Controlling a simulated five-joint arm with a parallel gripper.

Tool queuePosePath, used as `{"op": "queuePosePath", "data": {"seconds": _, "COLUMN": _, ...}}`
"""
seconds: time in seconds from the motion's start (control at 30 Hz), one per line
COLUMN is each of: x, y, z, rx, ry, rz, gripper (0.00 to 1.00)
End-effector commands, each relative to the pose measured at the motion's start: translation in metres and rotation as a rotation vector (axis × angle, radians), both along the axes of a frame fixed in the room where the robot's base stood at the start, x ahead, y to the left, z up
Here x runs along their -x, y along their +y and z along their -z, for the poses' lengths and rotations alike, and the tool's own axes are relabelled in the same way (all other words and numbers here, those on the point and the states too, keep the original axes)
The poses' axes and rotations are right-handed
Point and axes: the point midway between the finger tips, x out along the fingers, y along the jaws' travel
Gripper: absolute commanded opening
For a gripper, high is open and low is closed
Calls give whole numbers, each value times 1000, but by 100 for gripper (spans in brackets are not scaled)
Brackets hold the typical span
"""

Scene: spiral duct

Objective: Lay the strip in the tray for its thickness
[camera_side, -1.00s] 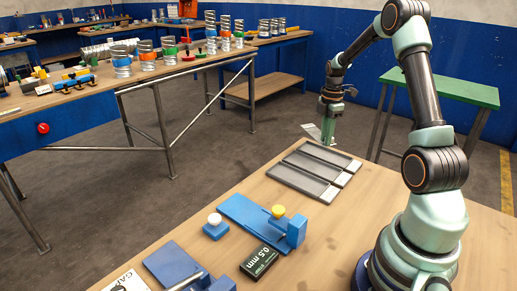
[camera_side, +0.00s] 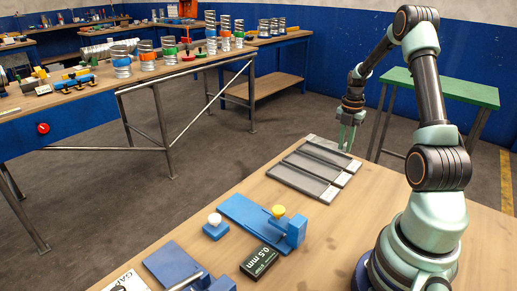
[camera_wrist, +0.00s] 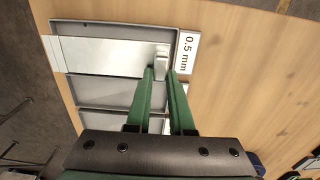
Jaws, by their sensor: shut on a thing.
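My gripper (camera_wrist: 170,75) is shut on the right end of the pale metal strip (camera_wrist: 105,56) in the wrist view. The strip lies level along the end tray (camera_wrist: 120,26), the one beside the "0.5 mm" label (camera_wrist: 187,53). Its left end reaches past the tray's left wall. I cannot tell whether it touches the tray floor. In the side view my gripper (camera_side: 346,140) is low at the far end of the row of trays, and the strip (camera_side: 318,140) shows as a thin light edge there.
Two more grey trays (camera_side: 303,178) lie beside it, nearer the side camera. Blue fixtures (camera_side: 255,215) with yellow and white knobs, and a black "0.5 mm" block (camera_side: 262,261), stand further forward. The wooden tabletop (camera_side: 400,195) is clear right of the trays.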

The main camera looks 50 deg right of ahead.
Motion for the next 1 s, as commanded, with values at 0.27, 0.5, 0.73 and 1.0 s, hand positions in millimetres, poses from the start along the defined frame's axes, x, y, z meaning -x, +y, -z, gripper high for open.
{"op": "queuePosePath", "data": {"seconds": 0.27, "x": 0, "y": 0, "z": 26, "rx": -1, "ry": 1, "rz": 1, "gripper": 0}}
{"op": "queuePosePath", "data": {"seconds": 0.5, "x": 0, "y": 0, "z": 41, "rx": -1, "ry": 1, "rz": 1, "gripper": 0}}
{"op": "queuePosePath", "data": {"seconds": 0.73, "x": 0, "y": 0, "z": 46, "rx": 1, "ry": -1, "rz": 1, "gripper": 0}}
{"op": "queuePosePath", "data": {"seconds": 1.0, "x": 0, "y": 0, "z": 46, "rx": 1, "ry": -1, "rz": 1, "gripper": 32}}
